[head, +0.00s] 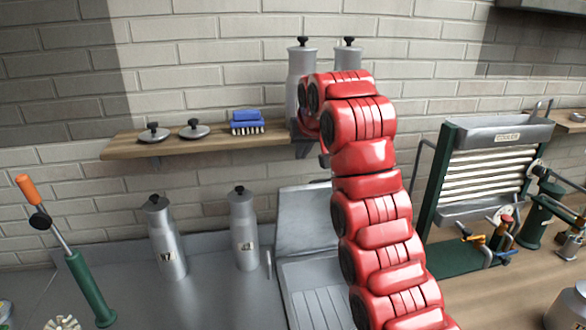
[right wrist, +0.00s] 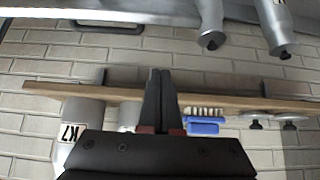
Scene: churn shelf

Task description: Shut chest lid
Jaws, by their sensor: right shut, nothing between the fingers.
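A grey metal chest (head: 318,297) with a ribbed inside stands on the counter, partly behind my right arm. Its lid (head: 303,222) stands raised, leaning back near the wall. My red right arm reaches up in front of the chest's right side toward the shelf in the head view, and its gripper is mostly hidden there. In the upside-down right wrist view, the right gripper (right wrist: 160,73) is shut and empty, its black fingers in front of the shelf. A grey edge with a black handle (right wrist: 108,27) shows at the top left; I cannot tell whether it belongs to the lid. My left gripper is not in view.
A wooden shelf (head: 188,147) holds two pot lids, a blue brush (head: 247,122) and two metal cans (head: 301,64). Two more cans (head: 243,230) stand left of the chest.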

